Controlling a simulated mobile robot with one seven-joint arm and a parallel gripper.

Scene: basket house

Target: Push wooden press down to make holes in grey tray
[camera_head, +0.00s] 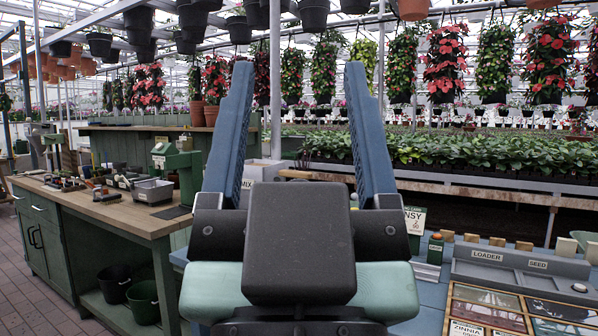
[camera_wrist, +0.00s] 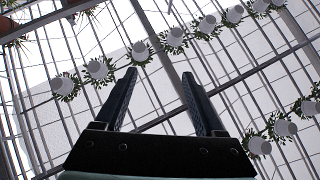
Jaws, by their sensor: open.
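My gripper (camera_head: 298,68) stands upright in the middle of the head view, its two long blue fingers wide apart and empty. In the wrist view my gripper (camera_wrist: 160,73) points up at the glass roof, with nothing between the fingers. I cannot make out a wooden press for certain; my arm hides the middle of the scene. A grey tray marked LOADER and SEED (camera_head: 510,265) lies on the blue table at the right. A small grey pan (camera_head: 152,190) sits on the left bench. I cannot tell which is the task's tray.
The left wooden bench (camera_head: 118,212) holds tools and a green device (camera_head: 188,172). Dark buckets (camera_head: 114,284) stand beneath it. Small wooden blocks (camera_head: 497,241) line the blue table behind seed packets (camera_head: 488,296). A plant bed (camera_head: 450,163) lies beyond. Pots hang overhead.

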